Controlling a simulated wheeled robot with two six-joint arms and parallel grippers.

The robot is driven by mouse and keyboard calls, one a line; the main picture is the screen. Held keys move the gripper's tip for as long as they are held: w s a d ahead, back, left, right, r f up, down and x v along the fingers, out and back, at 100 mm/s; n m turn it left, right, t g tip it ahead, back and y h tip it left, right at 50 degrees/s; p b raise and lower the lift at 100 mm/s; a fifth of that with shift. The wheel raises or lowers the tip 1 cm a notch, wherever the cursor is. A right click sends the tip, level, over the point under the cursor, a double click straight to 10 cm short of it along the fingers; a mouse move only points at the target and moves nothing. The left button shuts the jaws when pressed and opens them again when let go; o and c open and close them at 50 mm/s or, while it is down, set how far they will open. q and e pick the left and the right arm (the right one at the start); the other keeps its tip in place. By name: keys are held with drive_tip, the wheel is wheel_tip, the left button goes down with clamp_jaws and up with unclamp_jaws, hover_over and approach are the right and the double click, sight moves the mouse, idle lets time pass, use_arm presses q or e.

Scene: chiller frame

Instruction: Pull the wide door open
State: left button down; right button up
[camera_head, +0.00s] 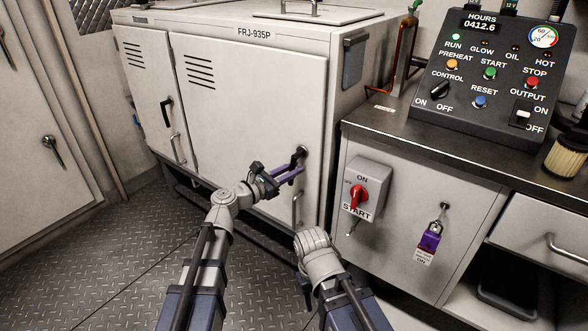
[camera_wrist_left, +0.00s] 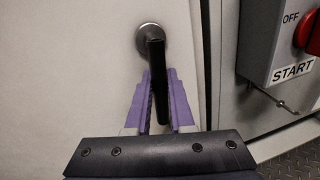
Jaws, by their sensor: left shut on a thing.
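The wide door (camera_head: 240,110) is the larger cream panel with vent slots on the FRJ-935P cabinet. It looks closed, level with the cabinet front. Its black lever handle (camera_head: 301,153) is near the door's right edge. In the left wrist view, the handle (camera_wrist_left: 153,48) hangs down from a round metal base. My left gripper (camera_head: 290,174) has its purple fingers shut on the lever handle; they also show in the left wrist view (camera_wrist_left: 161,85). My right arm comes in at the bottom middle, but its gripper cannot be seen.
A metal pull (camera_head: 297,208) is below the lever. A narrow door (camera_head: 150,90) is to the left. The grey box with a red switch (camera_head: 358,195) and the counter cabinet (camera_head: 400,225) stand close on the right. The patterned metal floor (camera_head: 110,255) is clear at left.

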sight(291, 150)
use_arm(q)
drive_tip(key=m, duration=0.1)
drive_tip(key=m+p, duration=0.1)
drive_tip(key=a+m, duration=0.1)
drive_tip(key=shift+w+r+y+p, duration=0.3)
drive_tip(key=shift+w+r+p, duration=0.05)
drive_tip(key=shift+w, duration=0.05)
drive_tip(key=m+p, duration=0.1)
drive_tip(key=m, duration=0.1)
drive_tip(key=a+r+m+y+p, duration=0.1)
drive_tip(key=m, duration=0.2)
drive_tip(key=w+r+m+y+p, duration=0.1)
drive_tip(key=m+p, duration=0.1)
drive_tip(key=shift+a, duration=0.35)
drive_tip(key=shift+w+a+r+m+t+y+p, duration=0.15)
drive_tip(key=shift+r+m+p, duration=0.2)
drive_tip(key=shift+m, duration=0.5)
drive_tip(key=shift+d+r+m+t+y+p, duration=0.1)
drive_tip(key=shift+r+m+t+y+p, duration=0.2)
drive_tip(key=shift+m, duration=0.55)
drive_tip(key=shift+a, duration=0.1)
drive_tip(key=s+a+m+g+h, duration=0.3)
drive_tip(key=s+a, duration=1)
drive_tip(key=a, duration=0.5)
drive_tip(key=shift+s+m+g+h, duration=0.2)
drive_tip(key=shift+m+g+h, duration=0.15)
drive_tip(key=shift+m+g, duration=0.2)
